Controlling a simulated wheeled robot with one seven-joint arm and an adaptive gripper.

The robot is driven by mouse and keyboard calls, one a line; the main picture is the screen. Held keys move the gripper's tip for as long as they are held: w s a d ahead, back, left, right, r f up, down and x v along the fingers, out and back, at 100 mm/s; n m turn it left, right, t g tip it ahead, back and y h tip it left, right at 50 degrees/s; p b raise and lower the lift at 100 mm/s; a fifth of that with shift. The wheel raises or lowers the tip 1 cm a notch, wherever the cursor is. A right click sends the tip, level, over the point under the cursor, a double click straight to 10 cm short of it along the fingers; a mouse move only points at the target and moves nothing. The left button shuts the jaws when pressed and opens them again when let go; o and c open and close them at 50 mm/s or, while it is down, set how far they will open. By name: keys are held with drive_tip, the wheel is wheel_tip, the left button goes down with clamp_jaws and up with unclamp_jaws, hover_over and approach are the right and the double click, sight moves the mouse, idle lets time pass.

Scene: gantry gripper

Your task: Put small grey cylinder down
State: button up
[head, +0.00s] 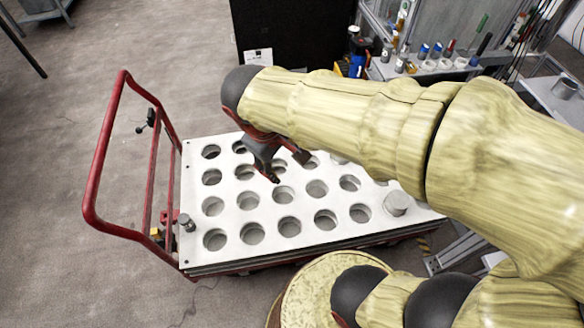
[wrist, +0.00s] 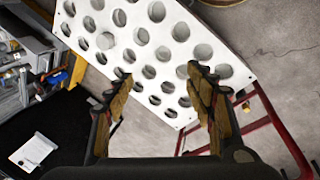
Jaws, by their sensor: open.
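A grey cylinder (head: 396,203) stands upright in one of the right-hand holes of the white perforated plate (head: 193,190) on the red cart, its top above the surface. I cannot tell for sure that this is the task's small one. My gripper (head: 290,168) is open above the plate's middle-left part, apart from that cylinder, with no object visible between its fingers. The wrist view shows the open fingers (wrist: 158,75) spread apart with the plate (wrist: 235,20) beyond them. My forearm hides part of the plate's back and right side.
The cart's red handle (head: 98,150) rises at the left, with a small grey metal piece (head: 187,222) by the plate's edge. A black cabinet (head: 290,30) stands behind. A cluttered workbench (head: 425,68) is at the back right. Another grey cylinder (head: 564,88) stands far right.

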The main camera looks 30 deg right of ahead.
drive_tip(key=s+a+r+m+t+y, duration=0.1)
drive_tip(key=s+r+m+t+y, duration=0.1)
drive_tip(key=s+r+m+t, duration=0.1)
drive_tip(key=s+r+m, duration=0.1)
drive_tip(key=s+r, duration=0.1)
drive_tip(key=s, duration=0.1)
drive_tip(key=shift+s+a+t+y, duration=0.15)
drive_tip(key=shift+s+t+y, duration=0.15)
drive_tip(key=shift+s+y, duration=0.1)
drive_tip(key=shift+w+r, duration=0.1)
drive_tip(key=shift+r, duration=0.05)
drive_tip(key=shift+r+p, duration=0.25)
drive_tip(key=shift+p, duration=0.1)
idle(0.5)
